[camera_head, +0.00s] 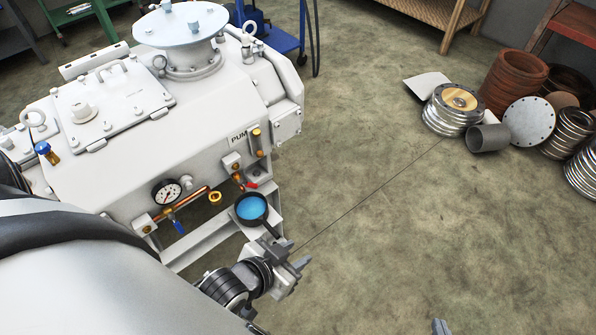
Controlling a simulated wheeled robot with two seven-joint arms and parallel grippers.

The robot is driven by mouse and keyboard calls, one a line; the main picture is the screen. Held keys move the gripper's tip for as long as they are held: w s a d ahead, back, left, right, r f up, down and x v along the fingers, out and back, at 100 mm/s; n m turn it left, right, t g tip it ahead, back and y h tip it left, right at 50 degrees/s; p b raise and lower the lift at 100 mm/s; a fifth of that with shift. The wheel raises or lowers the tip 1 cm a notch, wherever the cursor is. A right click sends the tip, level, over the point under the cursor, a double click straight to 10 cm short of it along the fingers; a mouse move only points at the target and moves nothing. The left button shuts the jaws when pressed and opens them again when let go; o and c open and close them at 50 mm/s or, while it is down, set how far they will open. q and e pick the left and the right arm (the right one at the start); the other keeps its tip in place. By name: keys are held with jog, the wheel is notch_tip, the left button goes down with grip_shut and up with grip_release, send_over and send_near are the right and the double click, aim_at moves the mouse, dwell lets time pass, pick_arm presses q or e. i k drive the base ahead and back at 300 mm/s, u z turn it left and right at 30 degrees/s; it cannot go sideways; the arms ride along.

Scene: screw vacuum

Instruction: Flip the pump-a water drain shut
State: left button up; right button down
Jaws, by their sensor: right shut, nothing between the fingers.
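The white pump (200,110) stands at the left, with a label plate (238,138) reading "PUM", its end unclear. A small valve with a red lever (251,185) sits low on its front, just above a black pan (265,217) holding blue liquid. A second valve with a blue lever (179,227) hangs from the brass pipe below the gauge. I cannot tell which valve is the water drain. My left gripper (292,256) is by the pan's handle end; whether its fingers grip the handle is unclear. My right gripper (440,327) shows only its tip, shut and empty, at the bottom edge.
A pressure gauge (166,191) and brass fitting (215,198) stick out near the valves. My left arm covers the lower left. Rusty pipe rings (513,80) and flanged parts (455,108) lie at the right. The floor (390,230) between is clear.

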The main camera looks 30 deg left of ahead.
aim_at(251, 185)
jog(key=z, duration=0.65)
jog(key=i, duration=1.55)
jog(key=u, duration=3.15)
